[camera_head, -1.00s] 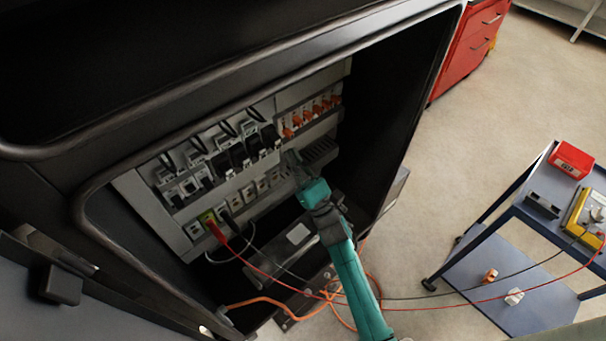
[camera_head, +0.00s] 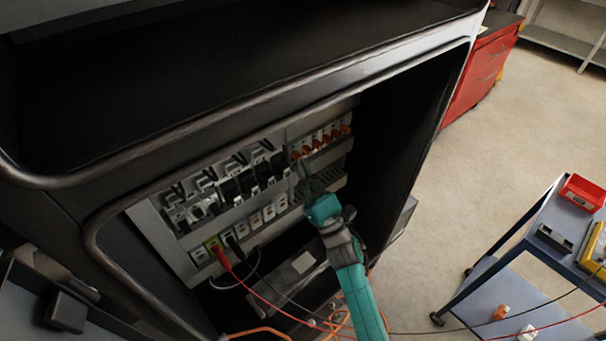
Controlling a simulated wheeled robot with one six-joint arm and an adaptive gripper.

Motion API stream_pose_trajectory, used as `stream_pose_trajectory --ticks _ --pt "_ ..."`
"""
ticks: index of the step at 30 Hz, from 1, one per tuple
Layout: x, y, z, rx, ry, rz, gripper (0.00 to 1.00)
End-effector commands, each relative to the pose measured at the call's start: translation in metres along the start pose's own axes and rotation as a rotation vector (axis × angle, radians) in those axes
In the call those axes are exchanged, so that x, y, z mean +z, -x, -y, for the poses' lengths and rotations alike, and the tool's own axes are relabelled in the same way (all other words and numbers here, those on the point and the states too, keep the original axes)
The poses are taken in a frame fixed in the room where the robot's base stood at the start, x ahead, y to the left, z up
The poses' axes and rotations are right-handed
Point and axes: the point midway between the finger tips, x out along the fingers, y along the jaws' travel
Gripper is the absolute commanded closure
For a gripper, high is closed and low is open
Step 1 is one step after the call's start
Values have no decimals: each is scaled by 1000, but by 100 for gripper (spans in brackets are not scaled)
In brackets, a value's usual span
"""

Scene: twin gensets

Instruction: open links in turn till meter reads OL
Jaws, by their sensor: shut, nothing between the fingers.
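My gripper (camera_head: 304,179) reaches into the open cabinet, its tip in front of the panel just below the orange links (camera_head: 318,142). It looks shut and empty; the fingertips are small and partly lost against the grey panel. The orange links sit in a row at the panel's upper right; their exact positions are too small to tell. A red probe (camera_head: 222,257) and a black probe (camera_head: 236,246) are plugged into the lower-left terminals. The yellow meter (camera_head: 594,254) lies on the blue cart, cut by the right edge; its reading cannot be seen.
Black switches (camera_head: 238,184) fill the panel's middle. The cabinet frame (camera_head: 110,213) surrounds the opening. Red and black leads run from the panel toward the cart (camera_head: 528,240), which holds a red bin (camera_head: 582,193) and a dark tray (camera_head: 554,238). Open floor lies between cabinet and cart.

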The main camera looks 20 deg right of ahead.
Motion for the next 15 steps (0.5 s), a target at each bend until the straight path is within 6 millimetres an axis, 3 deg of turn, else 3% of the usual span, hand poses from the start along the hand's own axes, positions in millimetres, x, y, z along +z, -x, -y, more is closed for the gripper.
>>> stream_pose_trajectory --ticks 9,15 --pt "7 -6 0 5 3 18 100" --pt "6 14 1 3 3 15 100"
